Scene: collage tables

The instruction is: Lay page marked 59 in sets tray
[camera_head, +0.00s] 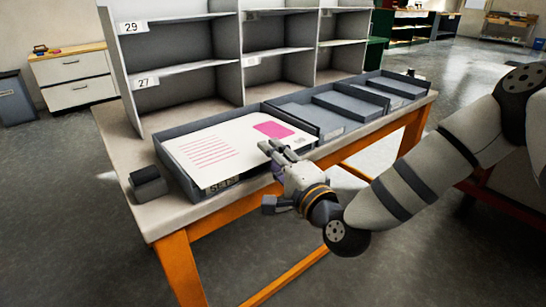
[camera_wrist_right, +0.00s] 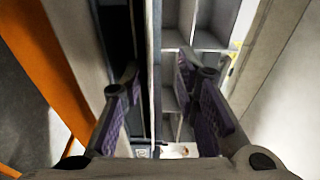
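The page (camera_head: 225,147) is a white sheet with pink lines and a pink block. It lies over the grey tray labelled SETS (camera_head: 180,172), with its front edge along the tray's front rim. No 59 is legible on it. My right gripper (camera_head: 270,150) is at the page's front right part, by the tray's front rim. In the right wrist view its two fingers (camera_wrist_right: 165,95) stand well apart, with a thin edge running between them. I cannot tell whether either finger touches the page. My left gripper is not in view.
A grey shelf unit (camera_head: 190,70) with numbered compartments stands behind the trays. More grey trays (camera_head: 345,105) sit to the right on the table. A small dark block (camera_head: 148,184) is left of the SETS tray. The table's front edge (camera_head: 190,222) is close.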

